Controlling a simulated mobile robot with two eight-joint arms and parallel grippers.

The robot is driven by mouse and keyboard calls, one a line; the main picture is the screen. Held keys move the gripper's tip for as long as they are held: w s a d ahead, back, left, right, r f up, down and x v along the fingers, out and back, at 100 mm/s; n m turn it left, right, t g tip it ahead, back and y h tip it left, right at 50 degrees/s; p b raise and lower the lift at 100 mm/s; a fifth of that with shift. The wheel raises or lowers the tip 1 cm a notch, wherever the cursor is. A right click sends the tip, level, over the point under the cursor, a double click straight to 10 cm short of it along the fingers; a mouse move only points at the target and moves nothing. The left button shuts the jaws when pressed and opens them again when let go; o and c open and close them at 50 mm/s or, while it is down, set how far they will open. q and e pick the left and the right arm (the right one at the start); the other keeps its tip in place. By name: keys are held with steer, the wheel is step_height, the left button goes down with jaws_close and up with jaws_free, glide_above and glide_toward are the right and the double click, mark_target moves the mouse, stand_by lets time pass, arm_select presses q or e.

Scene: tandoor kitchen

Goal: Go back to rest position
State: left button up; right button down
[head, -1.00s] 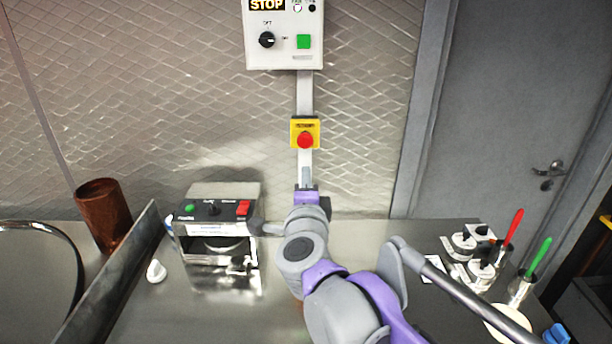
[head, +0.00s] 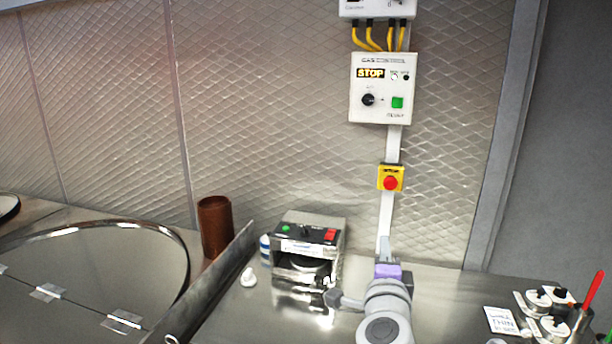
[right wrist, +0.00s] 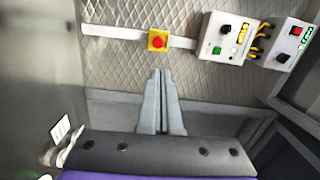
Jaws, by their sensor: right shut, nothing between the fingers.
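My right gripper (head: 384,244) stands upright at the lower middle of the head view, above the steel counter and below the red emergency button on its yellow plate (head: 391,178). In the right wrist view its two grey fingers (right wrist: 161,75) are together with nothing between them, pointing toward the wall by the emergency button (right wrist: 158,41). My left gripper does not show in either view.
A control box (head: 384,88) with a STOP display hangs on the quilted wall. On the counter stand a small steel machine (head: 308,250), a brown cylinder (head: 215,227), a white knob-like piece (head: 248,278) and gauges (head: 545,300) at right. A round lidded opening (head: 95,270) is at left.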

steer(key=s+a+f+n+g+y+p, duration=0.1)
steer(key=s+a+f+n+g+y, duration=0.15)
steer(key=s+f+n+y, duration=0.35)
steer(key=s+a+f+n+g+y, duration=0.1)
steer(key=s+a+f+n+g, duration=0.2)
steer(key=f+n, duration=0.65)
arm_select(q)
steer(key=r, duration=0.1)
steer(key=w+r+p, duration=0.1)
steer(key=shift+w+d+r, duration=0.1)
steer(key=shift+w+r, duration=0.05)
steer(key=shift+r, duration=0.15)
arm_select(e)
steer(key=s+d+f+n+g+h, duration=0.1)
steer(key=s+d+f+n+g, duration=0.1)
steer(key=s+f, duration=0.6)
steer(key=s+d+f+n+g+h, duration=0.2)
steer(key=s+d+f+g, duration=0.3)
steer(key=s+f, duration=0.3)
steer(key=shift+s+d, duration=0.6)
steer(key=shift+d, duration=0.1)
